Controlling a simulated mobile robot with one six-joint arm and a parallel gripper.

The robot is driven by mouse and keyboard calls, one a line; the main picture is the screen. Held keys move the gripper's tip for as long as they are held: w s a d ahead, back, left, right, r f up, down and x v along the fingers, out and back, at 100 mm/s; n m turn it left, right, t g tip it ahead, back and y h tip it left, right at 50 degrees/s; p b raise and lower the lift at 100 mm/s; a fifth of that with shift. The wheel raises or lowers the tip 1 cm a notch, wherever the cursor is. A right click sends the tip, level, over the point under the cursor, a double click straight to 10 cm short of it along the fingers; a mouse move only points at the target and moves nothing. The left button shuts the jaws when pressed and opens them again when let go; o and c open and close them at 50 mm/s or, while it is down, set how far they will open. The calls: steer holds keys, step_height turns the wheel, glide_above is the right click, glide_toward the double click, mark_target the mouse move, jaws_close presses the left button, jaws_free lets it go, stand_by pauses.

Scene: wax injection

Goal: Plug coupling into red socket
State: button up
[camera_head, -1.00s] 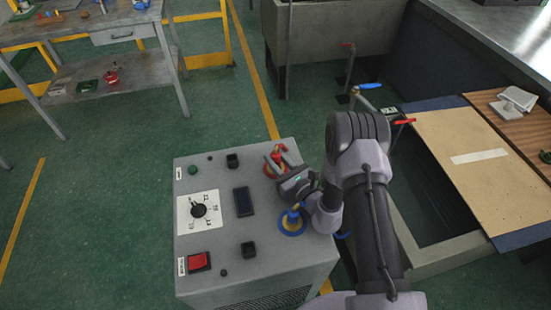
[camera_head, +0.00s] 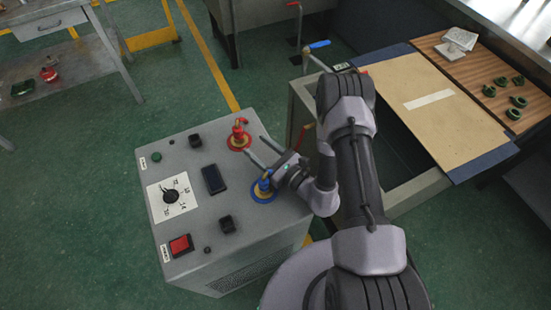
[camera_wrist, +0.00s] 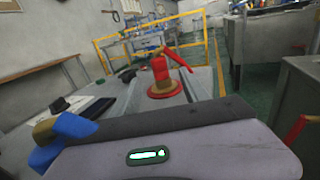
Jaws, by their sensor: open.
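A red coupling with a lever (camera_head: 239,130) stands upright on the red-ringed socket (camera_head: 236,146) on top of the grey machine. It also shows in the wrist view (camera_wrist: 161,72), with a brass-coloured base over the red ring. My gripper (camera_head: 254,145) is open and empty. Its two fingers point at the red coupling from the right, with a small gap before it. A blue fitting (camera_head: 264,186) stands on the blue-ringed socket (camera_head: 257,196) just under my gripper. Its blue part also shows at the lower left in the wrist view (camera_wrist: 68,130). How deep the red coupling sits is too small to tell.
The grey machine top (camera_head: 205,237) carries black knobs, a dial (camera_head: 171,196), a dark display (camera_head: 213,180) and a red switch (camera_head: 181,245). An open-topped tank with a wooden board (camera_head: 430,125) stands to the right.

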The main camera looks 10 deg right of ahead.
steer(key=p+v, duration=0.1)
steer(key=v, duration=0.7)
steer(key=shift+p, duration=0.3)
